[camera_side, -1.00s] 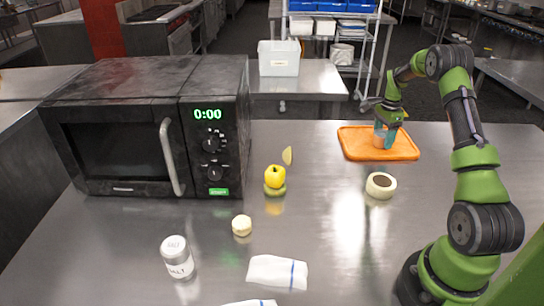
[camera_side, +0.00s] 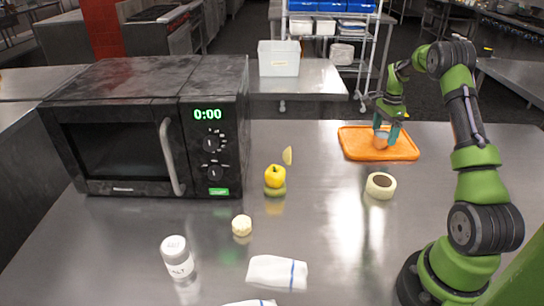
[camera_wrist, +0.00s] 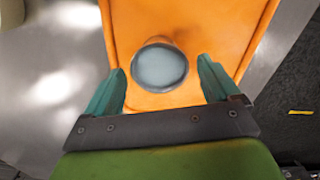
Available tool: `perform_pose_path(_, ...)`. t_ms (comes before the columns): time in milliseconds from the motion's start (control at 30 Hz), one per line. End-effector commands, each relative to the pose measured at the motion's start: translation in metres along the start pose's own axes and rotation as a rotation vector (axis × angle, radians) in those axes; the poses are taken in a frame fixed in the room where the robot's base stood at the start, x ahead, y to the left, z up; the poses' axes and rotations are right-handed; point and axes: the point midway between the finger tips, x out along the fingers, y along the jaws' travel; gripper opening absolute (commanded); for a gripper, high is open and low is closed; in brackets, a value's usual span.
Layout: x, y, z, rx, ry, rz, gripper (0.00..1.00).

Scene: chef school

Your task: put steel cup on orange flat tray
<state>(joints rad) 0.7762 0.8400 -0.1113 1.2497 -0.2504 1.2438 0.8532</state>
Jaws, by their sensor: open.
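The steel cup (camera_wrist: 159,68) stands on the orange flat tray (camera_wrist: 205,22), seen from above in the wrist view as a round grey shape with a dark rim. In the side view the cup (camera_side: 381,139) is small, tinted orange, and partly hidden by my fingers; it is on the orange tray (camera_side: 355,147) at the back right of the table. My gripper (camera_wrist: 165,85) is open, with one teal finger on each side of the cup and visible gaps between. In the side view my gripper (camera_side: 387,133) is just above the cup.
A white bowl with dark contents (camera_side: 380,186) stands in front of the tray. A black microwave (camera_side: 150,125) fills the left.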

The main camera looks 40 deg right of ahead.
Motion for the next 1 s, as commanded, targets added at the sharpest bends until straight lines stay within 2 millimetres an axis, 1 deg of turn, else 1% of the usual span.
perform_pose_path(33,-0.012,-0.001,0.0,-0.001,0.003,-0.006,0.89)
perform_pose_path(100,-0.028,-0.001,0.0,-0.001,0.002,-0.006,0.89)
perform_pose_path(300,-0.07,-0.001,0.0,-0.002,0.001,-0.005,0.89)
perform_pose_path(400,-0.085,-0.001,0.0,-0.001,0.001,-0.004,0.89)
perform_pose_path(533,-0.098,0.0,0.0,-0.002,0.001,-0.003,0.89)
perform_pose_path(633,-0.109,0.001,0.01,-0.033,-0.003,-0.017,0.89)
perform_pose_path(667,-0.115,0.002,0.017,-0.056,-0.005,-0.026,0.89)
perform_pose_path(733,-0.132,0.006,0.041,-0.136,-0.012,-0.06,0.89)
perform_pose_path(767,-0.141,0.01,0.055,-0.182,-0.016,-0.08,0.89)
perform_pose_path(800,-0.154,0.016,0.076,-0.254,-0.021,-0.109,0.89)
perform_pose_path(833,-0.164,0.023,0.093,-0.313,-0.025,-0.132,0.89)
perform_pose_path(867,-0.174,0.031,0.11,-0.376,-0.029,-0.158,0.89)
perform_pose_path(900,-0.186,0.043,0.132,-0.463,-0.032,-0.192,0.89)
perform_pose_path(967,-0.201,0.064,0.164,-0.592,-0.035,-0.245,0.89)
perform_pose_path(1000,-0.21,0.08,0.184,-0.678,-0.037,-0.279,0.89)
